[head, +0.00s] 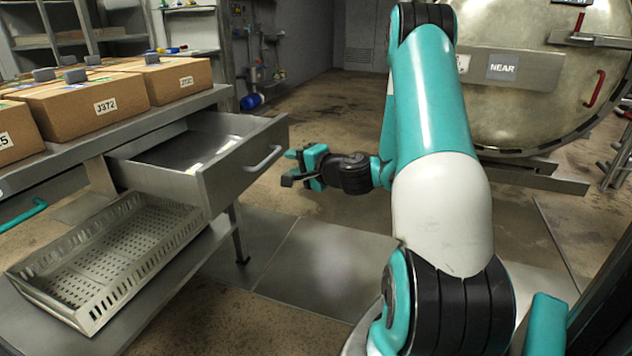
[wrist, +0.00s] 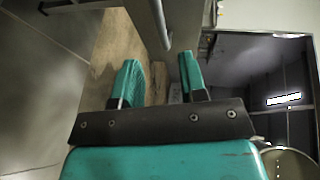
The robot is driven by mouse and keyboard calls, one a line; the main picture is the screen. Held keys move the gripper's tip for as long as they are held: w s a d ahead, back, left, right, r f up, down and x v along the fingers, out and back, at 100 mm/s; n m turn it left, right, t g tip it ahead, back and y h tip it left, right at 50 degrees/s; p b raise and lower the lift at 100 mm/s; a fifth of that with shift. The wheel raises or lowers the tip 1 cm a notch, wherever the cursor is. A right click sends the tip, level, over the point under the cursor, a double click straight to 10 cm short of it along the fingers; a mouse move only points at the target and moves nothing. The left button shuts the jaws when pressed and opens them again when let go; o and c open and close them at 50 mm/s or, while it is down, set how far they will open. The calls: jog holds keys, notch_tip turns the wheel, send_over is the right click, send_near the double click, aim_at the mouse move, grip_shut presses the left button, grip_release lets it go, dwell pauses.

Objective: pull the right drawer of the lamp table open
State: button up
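The right drawer (head: 232,178) of the steel table stands well pulled out, its inside open to view. Its grey bar handle (head: 263,159) is on the front face. My gripper (head: 288,167) is just right of the handle, pointing toward it, with its teal fingers apart and a small gap to the handle. In the wrist view my gripper (wrist: 157,60) shows its two fingers spread with nothing between them. A grey metal bar (wrist: 162,28), seemingly the handle, lies ahead of the fingertips. No lamp is in view.
Cardboard boxes (head: 105,104) stand on the tabletop. A perforated metal tray (head: 105,255) sits on the lower shelf. A teal handle (head: 22,216) is at the left. The round autoclave door (head: 540,75) is at the right. Floor right of the drawer is clear.

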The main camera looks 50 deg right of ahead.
jog(key=s+r+b, duration=0.1)
jog(key=s+b, duration=0.5)
jog(key=s, duration=0.1)
jog(key=shift+a+r, duration=0.2)
dwell(0.4)
